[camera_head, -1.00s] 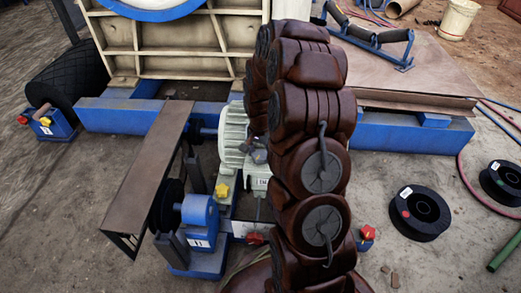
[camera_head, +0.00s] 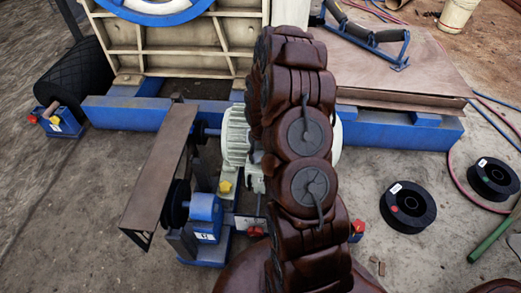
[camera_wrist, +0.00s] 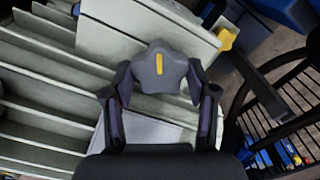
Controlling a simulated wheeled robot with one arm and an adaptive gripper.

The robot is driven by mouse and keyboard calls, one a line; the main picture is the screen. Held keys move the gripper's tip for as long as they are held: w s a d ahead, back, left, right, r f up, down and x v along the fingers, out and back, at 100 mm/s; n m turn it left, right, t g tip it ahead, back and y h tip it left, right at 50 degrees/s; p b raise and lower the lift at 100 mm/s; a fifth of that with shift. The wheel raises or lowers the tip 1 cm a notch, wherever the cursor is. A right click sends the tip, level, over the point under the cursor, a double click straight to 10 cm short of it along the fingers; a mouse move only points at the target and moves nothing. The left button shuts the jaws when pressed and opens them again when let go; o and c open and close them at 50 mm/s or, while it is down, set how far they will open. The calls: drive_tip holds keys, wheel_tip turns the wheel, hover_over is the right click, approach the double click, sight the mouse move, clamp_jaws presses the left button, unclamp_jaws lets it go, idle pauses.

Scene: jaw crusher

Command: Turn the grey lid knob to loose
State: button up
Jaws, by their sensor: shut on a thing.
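The grey lid knob (camera_wrist: 159,68) is a lobed knob with a yellow bar mark on its face, seen in the wrist view. The bar runs nearly upright in that picture. My gripper (camera_wrist: 158,84) has one dark finger on each side of the knob and is shut on it. The knob sits by a pale grey-green finned housing (camera_wrist: 50,75) with a flat light plate (camera_wrist: 145,130) beneath. In the head view my arm hides the knob and my gripper; part of the pale motor housing (camera_head: 235,137) shows to the left of the arm.
A yellow knob (camera_wrist: 226,39) stands close by at the right, with a dark slatted grille (camera_wrist: 280,105) beyond. In the head view a brown guard plate (camera_head: 163,165) and blue unit (camera_head: 206,213) lie left. Black spools (camera_head: 408,207) lie on the floor at right.

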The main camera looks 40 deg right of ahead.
drive_tip(key=n+p, duration=0.3)
drive_tip(key=n, duration=0.1)
drive_tip(key=shift+s, duration=0.2)
drive_tip(key=shift+n+p, duration=0.7)
drive_tip(key=shift+n, duration=0.9)
drive_tip(key=o, duration=1.1)
drive_tip(key=shift+w, duration=0.1)
drive_tip(key=shift+o, duration=0.2)
drive_tip(key=shift+w+r, duration=0.1)
drive_tip(key=shift+r, duration=3.9)
drive_tip(key=shift+a, duration=0.1)
